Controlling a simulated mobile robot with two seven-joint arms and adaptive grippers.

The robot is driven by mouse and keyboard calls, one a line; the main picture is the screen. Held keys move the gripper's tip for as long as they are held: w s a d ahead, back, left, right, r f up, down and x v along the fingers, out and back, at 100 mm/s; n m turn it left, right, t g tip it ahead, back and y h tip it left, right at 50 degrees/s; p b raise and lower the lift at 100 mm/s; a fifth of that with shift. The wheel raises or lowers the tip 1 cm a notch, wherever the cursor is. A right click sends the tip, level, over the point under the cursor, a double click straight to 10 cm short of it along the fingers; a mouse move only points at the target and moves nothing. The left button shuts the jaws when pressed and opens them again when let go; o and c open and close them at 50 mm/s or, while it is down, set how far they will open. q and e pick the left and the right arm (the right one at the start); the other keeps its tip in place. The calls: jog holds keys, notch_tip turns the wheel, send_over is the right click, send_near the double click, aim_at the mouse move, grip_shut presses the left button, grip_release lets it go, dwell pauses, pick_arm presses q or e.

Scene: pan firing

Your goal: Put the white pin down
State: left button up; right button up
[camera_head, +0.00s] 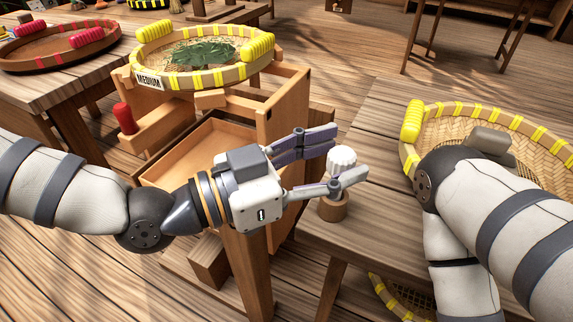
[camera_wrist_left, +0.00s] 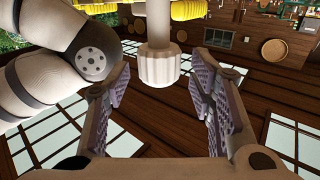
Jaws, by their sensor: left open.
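The white pin (camera_head: 342,158) has a ribbed white head and stands at the left edge of the right-hand table, above a round wooden holder (camera_head: 334,208). A finger crosses in front, so I cannot tell how its foot sits. My left gripper (camera_head: 350,157) is open, its fingers on either side of the pin. In the left wrist view the pin (camera_wrist_left: 158,66) lies between the spread fingers, with gaps on both sides. My right arm reaches over the woven basket at right; only a grey part of its gripper (camera_head: 492,140) shows, its fingers hidden.
The woven basket (camera_head: 540,128) with yellow bindings is on the right-hand table (camera_head: 375,135). A round tray labelled MEDIUM (camera_head: 205,78) holds green leaves on a wooden stand at left. A red-handled tray (camera_head: 60,52) is farther left. A red cylinder (camera_head: 124,117) stands below the MEDIUM tray.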

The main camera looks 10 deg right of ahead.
pick_arm(q)
jog(key=shift+a+r, duration=0.2)
jog(key=shift+a, duration=0.15)
jog(key=p+v, duration=0.1)
jog(key=v, duration=1)
jog(key=s+a+f+n+g+y, duration=0.2)
jog(key=s+f+n+y, duration=0.4)
jog(key=f, duration=0.7)
jog(key=s+a+f+n+g+y, duration=0.2)
jog(key=s+f+n, duration=0.2)
jog(key=s+f, duration=0.55)
jog(key=s+a+f+n+g+y, duration=0.35)
jog(key=s+a+f+y, duration=0.25)
jog(key=s+a+f, duration=0.4)
jog(key=s+a+f+n+g+y, duration=0.2)
jog(key=s+a+y, duration=0.1)
jog(key=s+a, duration=0.45)
jog(key=shift+m+t, duration=0.25)
jog(key=shift+t, duration=0.7)
jog(key=shift+w+d+r+p, duration=0.2)
jog(key=shift+w+r+p, duration=1.4)
jog(key=shift+w+r, duration=0.45)
pick_arm(e)
jog(key=w+r+t, duration=0.2)
jog(key=w+r, duration=0.3)
